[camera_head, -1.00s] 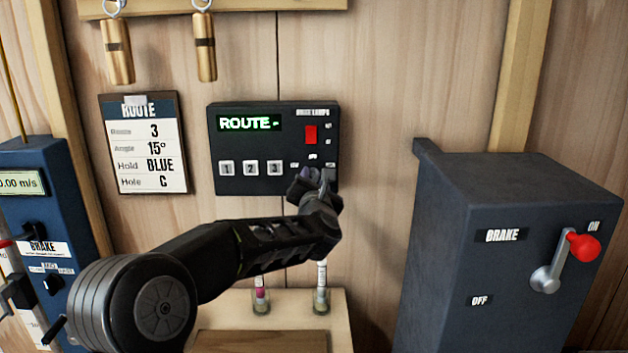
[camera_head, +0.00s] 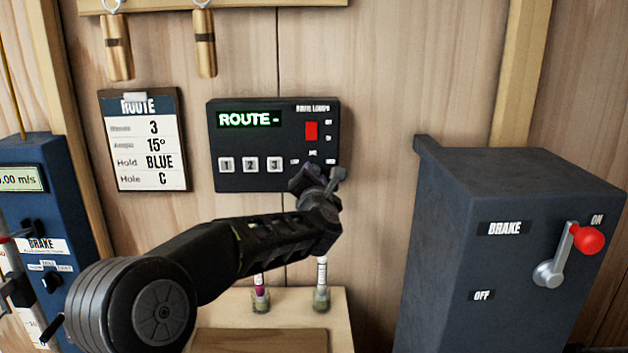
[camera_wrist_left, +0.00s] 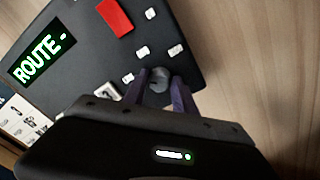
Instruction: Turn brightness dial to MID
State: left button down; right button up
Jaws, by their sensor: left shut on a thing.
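The brightness dial (camera_wrist_left: 159,80) is a small round grey knob near the corner of the dark route panel (camera_head: 225,178). In the head view the dial is hidden behind my left gripper (camera_head: 318,182). In the left wrist view my left gripper (camera_wrist_left: 166,92) has one finger on each side of the dial and is shut on it. Small white labels sit around the dial, too small to read there. In the head view a label above the gripper seems to read MID, though blurred. My right gripper is not in view.
The panel has a lit ROUTE display (camera_head: 250,119), a red switch (camera_head: 311,131) and white numbered buttons (camera_head: 250,164). A route card (camera_head: 145,142) hangs left. A dark brake box (camera_head: 450,250) with a red-knobbed lever (camera_head: 588,239) stands right. Capped tubes (camera_head: 321,275) stand below my arm.

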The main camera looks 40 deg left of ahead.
pick_arm(q)
jog(key=m, duration=0.8)
jog(key=shift+d+f+m, duration=0.1)
jog(key=shift+m, duration=0.3)
dwell(0.3)
jog(key=c, duration=1)
grip_release()
jog(key=shift+c, duration=0.2)
jog(key=b+v, duration=0.2)
jog(key=v, duration=0.5)
jog(key=shift+s+d, duration=0.25)
